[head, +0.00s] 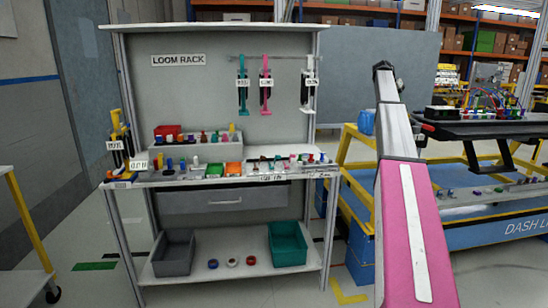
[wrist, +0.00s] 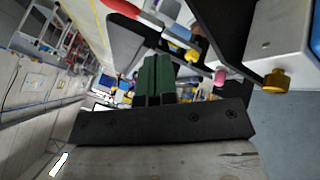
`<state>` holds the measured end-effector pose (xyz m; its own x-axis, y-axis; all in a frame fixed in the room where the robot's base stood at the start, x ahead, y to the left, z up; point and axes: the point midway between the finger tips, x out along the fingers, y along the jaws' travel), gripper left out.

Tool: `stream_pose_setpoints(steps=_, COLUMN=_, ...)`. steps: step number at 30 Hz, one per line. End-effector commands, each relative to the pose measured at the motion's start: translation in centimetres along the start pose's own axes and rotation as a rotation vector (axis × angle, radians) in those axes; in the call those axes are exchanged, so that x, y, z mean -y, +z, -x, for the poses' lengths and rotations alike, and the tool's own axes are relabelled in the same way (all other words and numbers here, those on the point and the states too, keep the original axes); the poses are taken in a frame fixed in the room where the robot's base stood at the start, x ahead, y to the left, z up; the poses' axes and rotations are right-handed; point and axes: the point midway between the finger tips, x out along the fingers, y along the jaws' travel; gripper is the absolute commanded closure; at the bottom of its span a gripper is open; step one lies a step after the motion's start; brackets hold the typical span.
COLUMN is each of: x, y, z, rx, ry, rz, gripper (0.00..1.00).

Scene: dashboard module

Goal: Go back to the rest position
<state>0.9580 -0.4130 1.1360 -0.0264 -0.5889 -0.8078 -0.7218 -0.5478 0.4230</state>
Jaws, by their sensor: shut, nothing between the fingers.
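My gripper (wrist: 158,62) shows in the wrist view as two dark green fingers side by side above a black crossbar. The fingers are together with nothing seen between them. In the head view my pink and silver arm rises on the right, in front of the blue and yellow station. I cannot make out the fingers in that view. The dashboard module (head: 480,112) with coloured wires sits on a black platform at the right.
The loom rack bench (head: 215,180) stands left with small coloured parts, a grey bin (head: 174,252) and a teal bin (head: 287,243). Yellow rails (head: 355,185) edge the station behind my arm. In the wrist view, a yellow knob (wrist: 275,79) and dark panels are at the upper right.

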Motion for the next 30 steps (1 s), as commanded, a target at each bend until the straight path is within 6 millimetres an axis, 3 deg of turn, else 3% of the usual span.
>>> stream_pose_setpoints(steps=8, x=2.9, y=4.8, z=-2.7, rx=0.011, ry=-0.035, rz=0.061, gripper=1.00)
stream_pose_setpoints(steps=14, x=5.9, y=10.5, z=-5.6, rx=0.023, ry=-0.076, rz=0.131, gripper=1.00)
stream_pose_setpoints(steps=17, x=7.9, y=14.8, z=-7.5, rx=0.032, ry=-0.107, rz=0.179, gripper=1.00)
stream_pose_setpoints(steps=20, x=10.2, y=20.5, z=-10.0, rx=0.045, ry=-0.147, rz=0.242, gripper=1.00)
stream_pose_setpoints(steps=24, x=13.0, y=28.7, z=-13.1, rx=0.065, ry=-0.208, rz=0.331, gripper=1.00)
stream_pose_setpoints(steps=30, x=15.5, y=41.0, z=-16.8, rx=0.096, ry=-0.298, rz=0.453, gripper=1.00)
